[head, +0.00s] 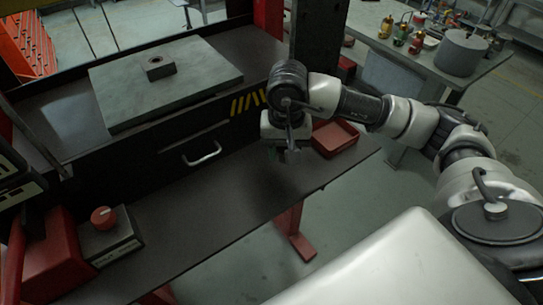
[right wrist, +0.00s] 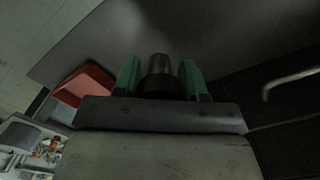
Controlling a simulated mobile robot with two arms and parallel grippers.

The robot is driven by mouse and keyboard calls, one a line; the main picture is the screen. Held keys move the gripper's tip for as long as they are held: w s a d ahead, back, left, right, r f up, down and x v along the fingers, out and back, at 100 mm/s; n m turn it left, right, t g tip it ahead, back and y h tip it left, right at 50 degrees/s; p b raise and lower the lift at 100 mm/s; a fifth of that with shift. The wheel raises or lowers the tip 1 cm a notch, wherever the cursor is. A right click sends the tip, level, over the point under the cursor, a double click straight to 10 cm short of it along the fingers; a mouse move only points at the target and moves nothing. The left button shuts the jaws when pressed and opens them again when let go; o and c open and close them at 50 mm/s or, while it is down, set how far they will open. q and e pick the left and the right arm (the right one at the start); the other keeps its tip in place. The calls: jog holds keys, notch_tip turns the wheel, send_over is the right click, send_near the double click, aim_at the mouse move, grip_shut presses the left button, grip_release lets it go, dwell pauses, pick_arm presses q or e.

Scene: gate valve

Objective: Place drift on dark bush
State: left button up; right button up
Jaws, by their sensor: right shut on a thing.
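My right gripper (head: 283,150) hangs over the front part of the dark bench, pointing down. In the right wrist view its two green fingers (right wrist: 161,80) are shut on a dark round stepped piece, which I take to be the drift (right wrist: 160,68). The dark bush (head: 158,66) is a small square block with a round hole in its top. It sits on a grey-green plate (head: 190,82) at the back left, well apart from my right gripper. The drift's lower end is hard to make out in the head view. My left gripper is not in view.
A red tray (head: 335,138) stands on the bench just right of my right gripper. A drawer handle (head: 202,154) juts from the dark front below the plate. A box with a red knob (head: 103,217) stands at the left. The middle bench surface (head: 205,205) is clear.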

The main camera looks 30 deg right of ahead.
aim_at(272, 172)
jog(key=shift+w+a+f+p, duration=0.2)
jog(key=shift+w+a+f, duration=0.25)
jog(key=shift+w, duration=0.2)
jog(key=shift+w+a+f+p, duration=0.15)
jog(key=shift+w+a+f, duration=0.25)
jog(key=shift+w, duration=0.2)
notch_tip(272, 172, down, 3)
jog(key=shift+f+p, duration=0.1)
jog(key=shift+p, duration=0.65)
jog(key=shift+f, duration=0.45)
jog(key=shift+f+b, duration=0.25)
jog(key=shift+b, duration=0.05)
jog(key=o, duration=1.1)
jog(key=shift+r, duration=0.1)
